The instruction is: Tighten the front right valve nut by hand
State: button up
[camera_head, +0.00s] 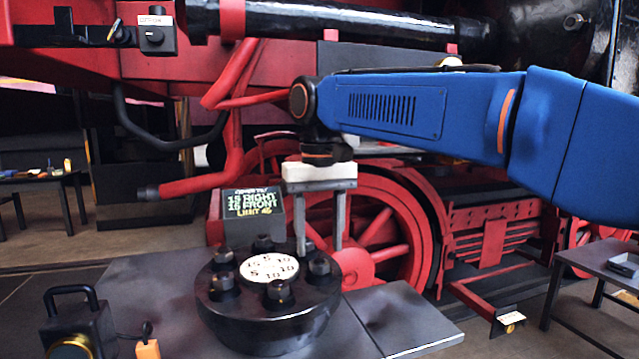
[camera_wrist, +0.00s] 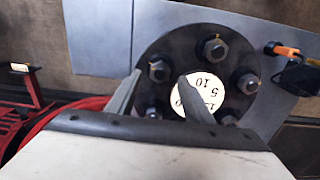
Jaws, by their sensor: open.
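A round black valve cover (camera_head: 265,325) stands on a dark grey bench, with a ring of dark hex nuts around a white dial plate (camera_head: 268,268). The front right nut (camera_head: 319,262) shows below and between the fingers of my gripper (camera_head: 319,250). In the wrist view this nut (camera_wrist: 159,70) lies between the open fingertips (camera_wrist: 160,78). The gripper points down, empty. I cannot tell whether a finger touches the nut. The front nut (camera_head: 278,292) and the front left nut (camera_head: 222,282) are clear of the fingers. Another nut (camera_head: 306,243) is partly hidden by the left finger.
A dark sign (camera_head: 252,203) with green and yellow writing stands behind the cover. A black lantern-like box (camera_head: 78,325) and an orange item (camera_head: 147,348) are at the left. The red locomotive wheel (camera_head: 385,225) is close behind. The bench's right part (camera_head: 405,318) is bare.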

aim_at(320, 260)
notch_tip(320, 260, up, 14)
dwell(0.4)
jog(key=s+d+f+m+t, duration=0.1)
jog(key=s+d+f, duration=0.2)
jog(key=d+f, duration=0.45)
jog(key=s+d+f+t, duration=0.1)
jog(key=s+d+f, duration=0.3)
jog(key=d+f, duration=0.4)
jog(key=s+d+f+t, duration=0.1)
jog(key=s+d+f, duration=0.3)
jog(key=f, duration=0.3)
jog(key=s+d+f+m+t, duration=0.1)
jog(key=s+d+f, duration=0.2)
jog(key=s+f, duration=0.2)
jog(key=s+d+f+m, duration=0.1)
jog(key=s+d+f, duration=0.3)
jog(key=f, duration=0.7)
jog(key=shift+s+d+t, duration=0.2)
jog(key=shift+d+t, duration=0.15)
jog(key=shift+t, duration=0.05)
